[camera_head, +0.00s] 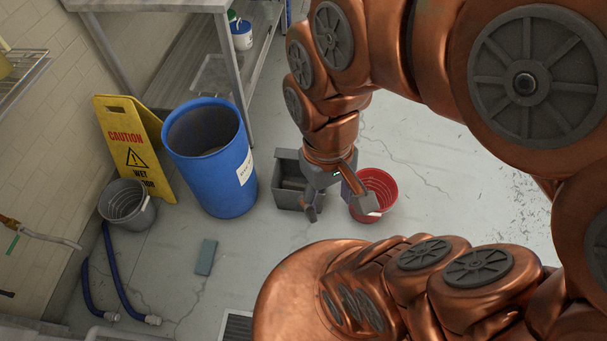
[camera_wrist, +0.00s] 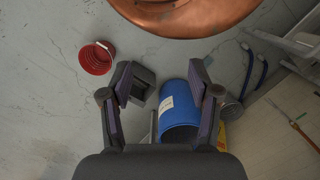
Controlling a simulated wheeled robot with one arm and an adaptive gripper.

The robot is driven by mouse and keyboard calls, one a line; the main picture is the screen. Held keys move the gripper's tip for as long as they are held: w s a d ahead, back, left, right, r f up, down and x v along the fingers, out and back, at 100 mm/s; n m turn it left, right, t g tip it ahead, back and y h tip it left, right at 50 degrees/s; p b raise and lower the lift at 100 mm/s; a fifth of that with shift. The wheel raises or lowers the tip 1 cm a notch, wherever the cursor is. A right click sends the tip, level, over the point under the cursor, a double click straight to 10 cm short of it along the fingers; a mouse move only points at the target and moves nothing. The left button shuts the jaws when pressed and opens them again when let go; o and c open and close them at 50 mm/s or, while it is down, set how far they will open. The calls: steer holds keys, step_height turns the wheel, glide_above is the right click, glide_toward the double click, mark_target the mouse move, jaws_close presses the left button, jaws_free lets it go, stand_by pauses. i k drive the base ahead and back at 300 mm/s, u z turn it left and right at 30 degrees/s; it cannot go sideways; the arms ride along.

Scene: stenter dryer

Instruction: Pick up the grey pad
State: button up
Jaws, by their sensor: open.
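The grey pad (camera_head: 206,257) is a small, flat, blue-grey rectangle lying on the floor at the lower left of the head view. My gripper (camera_head: 340,207) points down, open, in front of the grey bin and red bucket in the head view, well to the right of the pad. In the wrist view my gripper (camera_wrist: 160,68) has its fingers spread with nothing held between them.
A blue barrel (camera_head: 215,170), grey bucket (camera_head: 127,207) and yellow caution sign (camera_head: 134,148) stand behind the pad. The grey bin (camera_head: 285,180) and red bucket (camera_head: 378,190) stand near my gripper. A blue hose (camera_head: 112,270) lies left of the pad. Floor around the pad is clear.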

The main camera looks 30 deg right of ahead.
mark_target(207, 252)
steer(key=z, duration=0.6)
steer(key=k, duration=0.9)
steer(key=u, duration=0.75)
